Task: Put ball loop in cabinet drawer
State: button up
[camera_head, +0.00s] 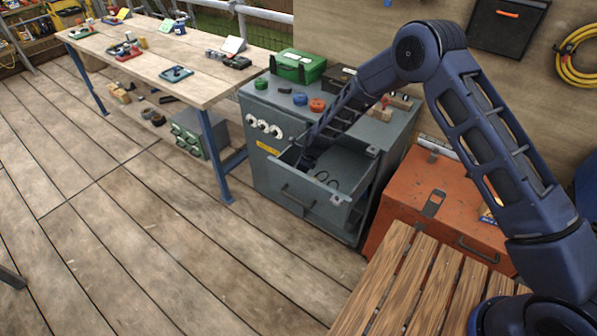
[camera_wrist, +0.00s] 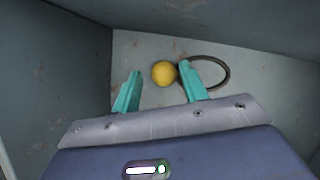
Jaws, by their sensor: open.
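The ball loop, a yellow ball (camera_wrist: 163,73) joined to a dark ring (camera_wrist: 227,72), lies on the drawer's floor in the wrist view. In the head view, dark loop shapes (camera_head: 327,180) show inside the open drawer (camera_head: 297,200) of the grey cabinet (camera_head: 262,150). My gripper (camera_wrist: 160,80) is open with teal fingers and points down into the drawer. The ball appears between the fingertips, and the right finger overlaps the ring's near side. No contact is clear. In the head view, the gripper is mostly hidden by the drawer and my arm.
The cabinet top holds a green box (camera_head: 298,66), a blue knob (camera_head: 300,99) and a red knob (camera_head: 317,104). An orange chest (camera_head: 408,200) stands close on the right, with a slatted wooden surface (camera_head: 400,290) in front. A workbench (camera_head: 180,60) stands left; the floor before the drawer is clear.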

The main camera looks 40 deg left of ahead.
jog(key=shift+r, duration=0.1)
jog(key=v, duration=1.2)
